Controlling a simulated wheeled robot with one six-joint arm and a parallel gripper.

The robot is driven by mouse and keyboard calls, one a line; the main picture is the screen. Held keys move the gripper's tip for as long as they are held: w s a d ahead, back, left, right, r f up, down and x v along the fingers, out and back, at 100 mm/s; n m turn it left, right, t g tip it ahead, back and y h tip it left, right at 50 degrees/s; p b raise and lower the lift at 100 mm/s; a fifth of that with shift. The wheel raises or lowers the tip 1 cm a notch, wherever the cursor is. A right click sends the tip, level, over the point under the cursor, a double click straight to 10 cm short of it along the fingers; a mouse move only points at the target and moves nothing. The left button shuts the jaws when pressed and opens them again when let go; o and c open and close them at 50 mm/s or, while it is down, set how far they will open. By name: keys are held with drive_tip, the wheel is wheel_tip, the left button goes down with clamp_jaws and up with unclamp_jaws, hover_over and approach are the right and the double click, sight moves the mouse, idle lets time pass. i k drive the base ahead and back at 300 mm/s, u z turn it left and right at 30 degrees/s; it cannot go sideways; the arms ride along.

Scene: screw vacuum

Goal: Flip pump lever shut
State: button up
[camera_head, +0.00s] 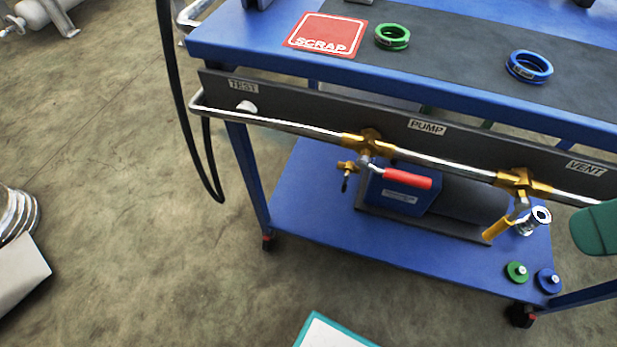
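The pump lever has a red handle (407,179) and sits at a brass valve (370,142) on the silver pipe, left of and below the PUMP label (427,127). The handle points right and slightly down, roughly along the pipe. Nothing touches it in this view. My gripper is not in view. A rounded dark green shape (597,228) enters at the right edge; I cannot tell what it is.
Green (392,36) and blue (528,67) rings lie on top. A black hose (183,115) hangs left. Floor at left-centre is clear.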

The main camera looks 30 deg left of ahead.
sight(364, 162)
drive_tip(key=u, duration=0.35)
drive_tip(key=k, duration=0.25)
drive_tip(key=u, duration=0.45)
drive_tip(key=i, duration=0.5)
drive_tip(key=z, duration=1.65)
drive_tip(key=k, duration=0.55)
drive_tip(key=u, duration=1.2)
